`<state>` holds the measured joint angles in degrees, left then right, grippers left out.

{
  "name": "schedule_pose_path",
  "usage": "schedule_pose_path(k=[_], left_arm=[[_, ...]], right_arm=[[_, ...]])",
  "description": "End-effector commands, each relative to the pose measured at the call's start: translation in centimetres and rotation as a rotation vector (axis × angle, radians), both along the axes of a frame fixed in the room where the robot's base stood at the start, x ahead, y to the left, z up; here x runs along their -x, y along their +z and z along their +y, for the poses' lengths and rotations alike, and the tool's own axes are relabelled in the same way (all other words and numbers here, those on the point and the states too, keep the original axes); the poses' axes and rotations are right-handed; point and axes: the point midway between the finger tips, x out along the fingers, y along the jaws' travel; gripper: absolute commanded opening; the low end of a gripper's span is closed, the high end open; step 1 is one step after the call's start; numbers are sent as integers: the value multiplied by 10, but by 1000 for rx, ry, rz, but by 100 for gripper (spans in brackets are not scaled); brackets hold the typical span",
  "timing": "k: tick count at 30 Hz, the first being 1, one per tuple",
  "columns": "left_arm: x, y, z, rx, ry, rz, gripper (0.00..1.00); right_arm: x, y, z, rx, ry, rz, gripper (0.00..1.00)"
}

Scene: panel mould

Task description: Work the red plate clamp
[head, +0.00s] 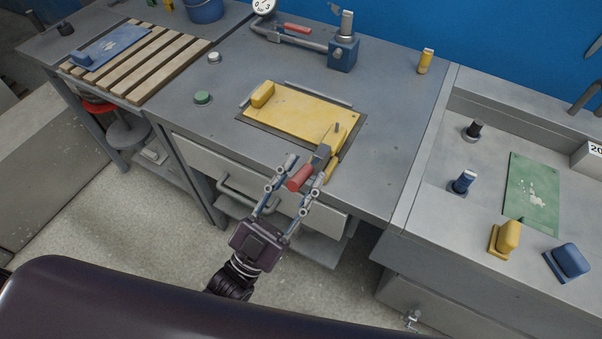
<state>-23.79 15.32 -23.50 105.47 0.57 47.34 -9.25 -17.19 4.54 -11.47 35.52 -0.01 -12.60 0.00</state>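The red plate clamp has a red handle grip (299,178) and a dark grey lever (321,157). It stands at the front right corner of a yellow plate (295,110) set in the middle bench. My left gripper (305,170) is open, reaching up from below, with its two fingers on either side of the red grip. The fingers look wider apart than the grip, and I see no firm contact. The yellow clamp base (335,165) is partly hidden by the lever and a finger. My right gripper is not in view.
The middle bench (400,150) has a green button (203,97) and, at the back, a blue block (342,54) with a long bar. A slatted rack (155,62) is left. The right bench holds a green plate (532,190) and yellow (507,237) and blue (570,261) blocks.

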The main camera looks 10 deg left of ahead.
Motion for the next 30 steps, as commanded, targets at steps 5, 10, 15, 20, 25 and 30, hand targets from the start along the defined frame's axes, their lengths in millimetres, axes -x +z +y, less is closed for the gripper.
schedule_pose_path(k=[5,10,15,20,25,30], left_arm=[[0,0,0,0,0,-1,34],[3,-3,2,0,0,1,34],[22,-19,12,-3,-1,4,34],[47,-40,27,-3,0,6,34],[70,-57,40,-1,1,4,34],[83,-67,47,-1,0,2,34]], right_arm=[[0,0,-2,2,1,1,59],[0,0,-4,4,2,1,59],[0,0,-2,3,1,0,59],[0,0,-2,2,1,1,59],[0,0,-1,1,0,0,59],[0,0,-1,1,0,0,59]])
